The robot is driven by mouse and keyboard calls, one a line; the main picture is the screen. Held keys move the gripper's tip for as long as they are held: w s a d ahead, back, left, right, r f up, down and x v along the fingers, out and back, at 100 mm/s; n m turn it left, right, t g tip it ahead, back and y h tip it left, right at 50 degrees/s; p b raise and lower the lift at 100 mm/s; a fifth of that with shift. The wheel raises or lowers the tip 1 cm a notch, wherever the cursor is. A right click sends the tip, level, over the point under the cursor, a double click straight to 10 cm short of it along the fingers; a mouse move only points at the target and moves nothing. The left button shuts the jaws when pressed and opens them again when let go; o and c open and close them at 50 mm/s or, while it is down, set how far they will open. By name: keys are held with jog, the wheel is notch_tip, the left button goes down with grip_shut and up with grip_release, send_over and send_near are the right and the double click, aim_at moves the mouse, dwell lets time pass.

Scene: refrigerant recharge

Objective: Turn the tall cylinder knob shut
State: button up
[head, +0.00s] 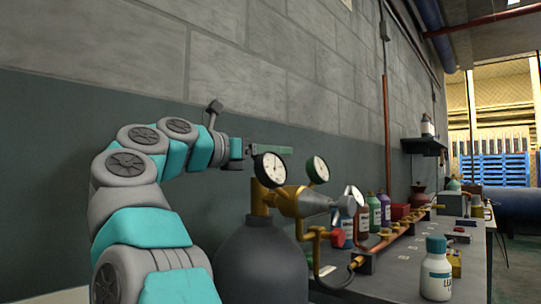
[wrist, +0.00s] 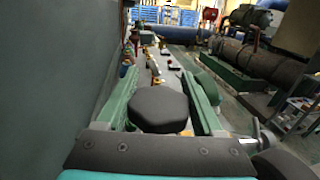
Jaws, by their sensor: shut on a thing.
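The tall grey cylinder (head: 262,262) stands at the front end of the bench, with a brass valve (head: 259,198) and two round gauges at its top. My gripper (head: 268,150) reaches in from the left above the valve, one green finger showing just above the gauges. In the wrist view the dark, faceted knob (wrist: 160,108) sits between the two green fingers of my gripper (wrist: 164,92), which is shut on it. In the head view the knob is mostly hidden behind the finger and the gauge.
The near gauge (head: 270,170) and the far gauge (head: 316,170) are close below my gripper. A grey wall (head: 300,80) runs along the left. The bench (head: 400,270) carries a white bottle (head: 436,270), copper piping and several coloured bottles.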

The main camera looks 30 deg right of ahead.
jog(key=shift+a+f+m+g, duration=0.1)
jog(key=shift+m+g, duration=0.2)
jog(key=shift+g, duration=0.2)
jog(key=m+g+p, duration=0.1)
jog(key=g+p, duration=0.1)
jog(key=p, duration=0.1)
jog(key=shift+s+f+m+g, duration=0.1)
jog(key=shift+s+m+g, duration=0.15)
jog(key=shift+m+g, duration=0.15)
jog(key=shift+f, duration=0.1)
jog(key=o, duration=1.4)
jog(key=shift+s, duration=0.1)
jog(key=shift+n+t+b, duration=0.3)
jog(key=shift+t+b, duration=0.2)
jog(key=shift+b, duration=0.3)
